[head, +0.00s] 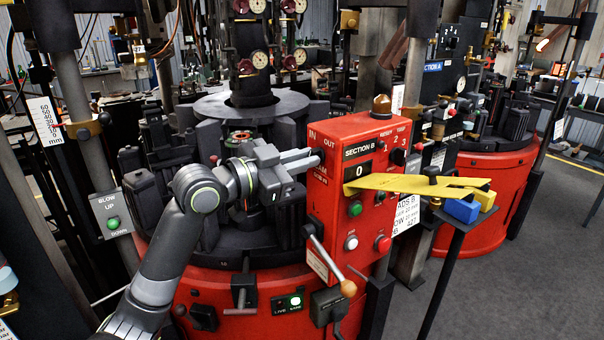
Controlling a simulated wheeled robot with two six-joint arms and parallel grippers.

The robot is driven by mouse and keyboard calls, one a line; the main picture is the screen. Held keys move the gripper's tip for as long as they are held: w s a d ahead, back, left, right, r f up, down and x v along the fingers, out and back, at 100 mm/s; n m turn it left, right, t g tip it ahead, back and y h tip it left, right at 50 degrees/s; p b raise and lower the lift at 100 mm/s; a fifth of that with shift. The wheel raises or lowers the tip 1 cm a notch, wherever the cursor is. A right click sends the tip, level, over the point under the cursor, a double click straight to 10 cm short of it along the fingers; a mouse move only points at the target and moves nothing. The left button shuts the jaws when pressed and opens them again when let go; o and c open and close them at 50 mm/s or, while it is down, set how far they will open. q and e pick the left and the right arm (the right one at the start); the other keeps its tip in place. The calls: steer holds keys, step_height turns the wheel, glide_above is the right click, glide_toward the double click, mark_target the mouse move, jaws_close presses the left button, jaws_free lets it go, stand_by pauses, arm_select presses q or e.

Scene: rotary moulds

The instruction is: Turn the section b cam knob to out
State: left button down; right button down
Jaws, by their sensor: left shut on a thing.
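The red section B control box (335,215) stands right of centre, with a "SECTION B" label, a display reading 0, and the words IN and OUT at its upper left. My left gripper (314,158) comes in from the left, its fingers shut at the box's upper left edge, just below the IN mark. The section B cam knob is hidden by the fingers, so which way it points cannot be told. My right gripper is not in view.
A yellow plate (410,184) juts across the box front towards a blue block (461,210) on a stand. A lever with an orange ball (348,288) sticks out below. The dark mould machine (250,110) stands behind my arm. Grey floor (500,275) is clear at right.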

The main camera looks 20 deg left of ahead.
arm_select(q)
steer(key=m+b, duration=0.3)
steer(key=m, duration=0.2)
stand_by(0.4)
stand_by(0.3)
steer(key=c, duration=1.5)
jaws_free()
